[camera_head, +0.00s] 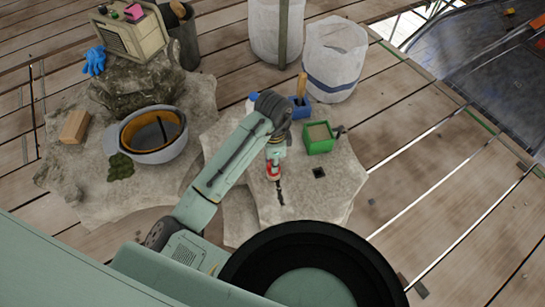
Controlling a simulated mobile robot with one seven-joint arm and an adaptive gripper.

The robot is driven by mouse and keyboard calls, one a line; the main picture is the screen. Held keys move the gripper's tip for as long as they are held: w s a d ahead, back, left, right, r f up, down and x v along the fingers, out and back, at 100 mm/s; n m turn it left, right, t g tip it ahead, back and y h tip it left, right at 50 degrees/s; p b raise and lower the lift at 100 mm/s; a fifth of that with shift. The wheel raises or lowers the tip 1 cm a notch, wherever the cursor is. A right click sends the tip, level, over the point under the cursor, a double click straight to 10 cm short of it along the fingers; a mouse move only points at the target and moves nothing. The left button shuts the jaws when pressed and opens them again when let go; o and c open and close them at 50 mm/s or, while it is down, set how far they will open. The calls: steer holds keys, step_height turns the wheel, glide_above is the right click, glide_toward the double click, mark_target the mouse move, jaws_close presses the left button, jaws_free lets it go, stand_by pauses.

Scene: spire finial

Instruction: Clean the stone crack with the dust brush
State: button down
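The stone block (335,190) lies below and right of my arm. A short, dark, jagged line (280,192), which looks like the crack, runs down its top face. My gripper (273,166) points down at the stone just above the upper end of this line. A small red and pale thing shows at the fingertips. It is too small to tell whether it is the dust brush, or whether the fingers are closed on it. A wooden handle (302,84) stands up from a blue container (299,108) at the block's back edge; its lower end is hidden.
A green box (319,146) of grey material sits on the block, near a dark square hole (319,173). White sacks (335,90) stand behind. Planks at right are mostly clear.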

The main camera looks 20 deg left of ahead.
steer(key=shift+s+d, duration=0.65)
steer(key=shift+s, duration=0.25)
steer(key=shift+s+d+b, duration=0.35)
steer(key=shift+s+d, duration=0.1)
steer(key=shift+s, duration=0.15)
steer(key=shift+s+d+b, duration=0.3)
steer(key=shift+s+d, duration=0.1)
steer(key=shift+s, duration=0.2)
steer(key=shift+s+d, duration=0.1)
steer(key=shift+s+d+f+b, duration=0.1)
steer(key=shift+s+d+b, duration=0.35)
steer(key=shift+s+d, duration=0.4)
steer(key=shift+s, duration=0.25)
steer(key=shift+s, duration=0.1)
steer(key=shift+s+d+r+b, duration=0.2)
steer(key=shift+s+d+b, duration=0.1)
steer(key=shift+s+d, duration=0.7)
steer(key=shift+s+a, duration=0.1)
